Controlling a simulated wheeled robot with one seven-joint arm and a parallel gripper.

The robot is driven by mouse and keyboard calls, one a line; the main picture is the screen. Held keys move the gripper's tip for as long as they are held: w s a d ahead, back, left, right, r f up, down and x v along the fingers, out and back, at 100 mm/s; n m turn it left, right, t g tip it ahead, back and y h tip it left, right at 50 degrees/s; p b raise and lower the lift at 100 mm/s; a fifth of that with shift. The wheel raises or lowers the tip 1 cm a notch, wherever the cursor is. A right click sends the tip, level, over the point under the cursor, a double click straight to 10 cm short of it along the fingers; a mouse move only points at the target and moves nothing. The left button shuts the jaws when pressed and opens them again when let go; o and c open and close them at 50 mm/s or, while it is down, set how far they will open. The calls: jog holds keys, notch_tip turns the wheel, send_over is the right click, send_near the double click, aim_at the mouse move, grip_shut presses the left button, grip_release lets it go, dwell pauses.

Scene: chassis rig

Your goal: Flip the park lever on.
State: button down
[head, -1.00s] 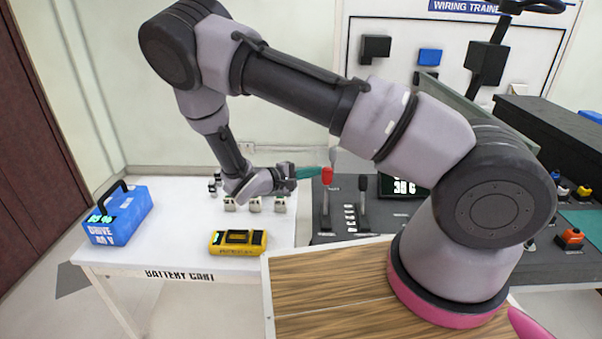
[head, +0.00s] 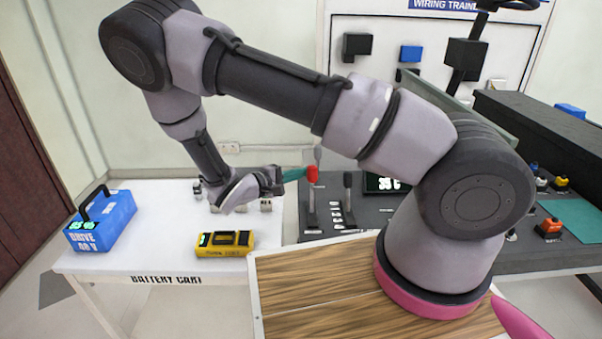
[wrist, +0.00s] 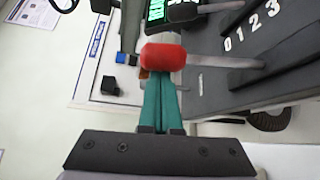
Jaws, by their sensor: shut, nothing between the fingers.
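A lever with a red knob (head: 312,174) stands roughly upright on the dark console; I cannot read a label that marks it as the park lever. The red knob (wrist: 165,57) also shows in the wrist view, with its shaft running right. My gripper (head: 304,173) has teal fingers, shut and empty, pointing right at the knob's left side. In the wrist view my gripper's fingertips (wrist: 160,80) meet the knob's lower edge; I cannot tell whether they touch it. A second lever with a black knob (head: 348,181) stands just to the right.
The white battery cart (head: 150,263) stands at left, holding a blue battery box (head: 112,222), a yellow device (head: 224,244) and several small pieces behind it. A dark display (head: 384,184) with lit characters is beside the levers. The wood-topped surface (head: 300,295) lies in front.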

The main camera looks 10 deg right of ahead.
aim_at(309, 174)
jog(key=shift+s, duration=0.2)
jog(key=shift+s+a+r+m+t+h, duration=0.2)
jog(key=shift+s+m+h, duration=0.35)
jog(key=shift+s, duration=0.25)
jog(key=shift+s+a+r+m+t+h, duration=0.1)
jog(key=shift+s+a+m+t+h, duration=0.2)
jog(key=shift+s+m, duration=0.4)
jog(key=shift+s+a+f+m+h, duration=0.15)
jog(key=shift+s+m+h, duration=0.8)
jog(key=shift+s+m, duration=0.6)
jog(key=shift+s, duration=0.15)
jog(key=v, duration=1.1)
